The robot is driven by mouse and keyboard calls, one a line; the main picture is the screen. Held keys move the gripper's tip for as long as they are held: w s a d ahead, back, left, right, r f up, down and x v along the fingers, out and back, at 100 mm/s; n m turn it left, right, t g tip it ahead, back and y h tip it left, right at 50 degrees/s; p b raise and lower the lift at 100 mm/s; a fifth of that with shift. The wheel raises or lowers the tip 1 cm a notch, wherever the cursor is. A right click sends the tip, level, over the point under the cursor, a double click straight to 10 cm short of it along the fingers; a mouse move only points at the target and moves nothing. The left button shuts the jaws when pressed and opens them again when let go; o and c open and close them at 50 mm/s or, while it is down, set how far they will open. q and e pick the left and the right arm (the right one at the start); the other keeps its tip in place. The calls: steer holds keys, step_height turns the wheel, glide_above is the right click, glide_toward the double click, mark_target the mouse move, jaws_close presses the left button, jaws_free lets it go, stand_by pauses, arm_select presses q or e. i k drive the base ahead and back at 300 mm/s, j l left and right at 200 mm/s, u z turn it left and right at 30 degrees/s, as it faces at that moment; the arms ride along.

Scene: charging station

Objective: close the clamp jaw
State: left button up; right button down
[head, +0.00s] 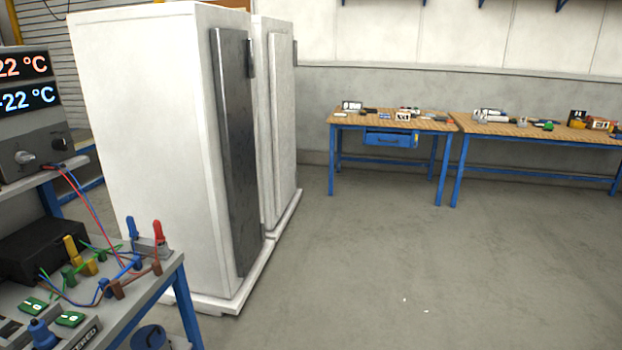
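Several coloured clips, possibly clamps, stand on the blue-framed workbench (150,283) at the lower left. A blue clip (132,228) and a red clip (158,232) stand upright on a small grey block (150,248). A yellow clip (71,247) and a green clip (69,275) stand further left. A brown piece (117,289) lies near the bench's right edge. I cannot tell which of these has the clamp jaw, or whether any jaw is open or shut. Neither of my grippers shows in the head view.
A display unit (25,110) reading temperatures stands on a shelf at the left, with red and blue wires below it. Tall white cabinets (150,140) rise behind the workbench. Two wood-topped tables (385,122) stand by the far wall. The floor (430,265) at the right is open.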

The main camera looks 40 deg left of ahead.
mark_target(68, 241)
steer(key=i+u, duration=0.25)
steer(key=u, duration=0.15)
steer(key=i+l+u, duration=0.2)
steer(key=u, duration=0.15)
steer(key=i+l+u, duration=0.2)
steer(key=u, duration=0.2)
steer(key=i, duration=0.1)
